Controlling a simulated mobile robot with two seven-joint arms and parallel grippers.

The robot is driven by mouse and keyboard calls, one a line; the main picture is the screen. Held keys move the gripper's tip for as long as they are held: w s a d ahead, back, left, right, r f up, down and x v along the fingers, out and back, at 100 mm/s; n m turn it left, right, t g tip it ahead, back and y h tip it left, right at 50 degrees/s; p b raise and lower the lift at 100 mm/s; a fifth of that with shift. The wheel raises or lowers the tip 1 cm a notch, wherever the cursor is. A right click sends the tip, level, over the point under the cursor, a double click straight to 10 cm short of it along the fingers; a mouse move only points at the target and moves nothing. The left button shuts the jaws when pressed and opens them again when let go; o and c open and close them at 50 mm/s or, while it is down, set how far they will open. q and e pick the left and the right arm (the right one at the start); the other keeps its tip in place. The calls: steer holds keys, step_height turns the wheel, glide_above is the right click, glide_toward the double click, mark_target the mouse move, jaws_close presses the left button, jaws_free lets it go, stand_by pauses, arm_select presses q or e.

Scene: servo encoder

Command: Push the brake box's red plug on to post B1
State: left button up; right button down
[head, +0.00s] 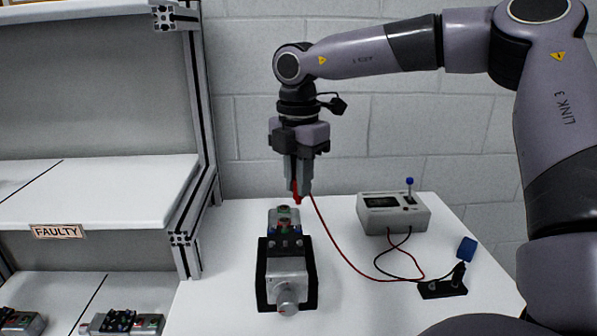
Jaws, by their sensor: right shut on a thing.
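My right gripper (298,190) points down and is shut on the red plug (297,198), whose red lead runs from it down to the brake box (390,213). The plug's tip is above the far end of the servo motor (287,265), apart from it as far as I can tell. The motor lies in a black cradle (264,290) with its shaft towards me. Small coloured posts (284,217) show at its far end; I cannot tell which is B1. The brake box is grey with a small display and a blue-topped lever. My left gripper is not in view.
A black holder (443,287) with a black lead and a blue piece (467,249) stands right of the motor. A shelf unit (195,215) with a FAULTY label (58,231) is at left, with more motors (122,323) low down. The table (225,255) is clear left of the cradle.

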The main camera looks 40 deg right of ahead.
mark_target(299, 199)
steer(key=shift+f, duration=1.6)
steer(key=shift+f+b, duration=1.2)
steer(key=shift+b, duration=0.25)
steer(key=shift+b, duration=0.75)
steer(key=shift+f, duration=0.15)
steer(key=c, duration=1)
jaws_free()
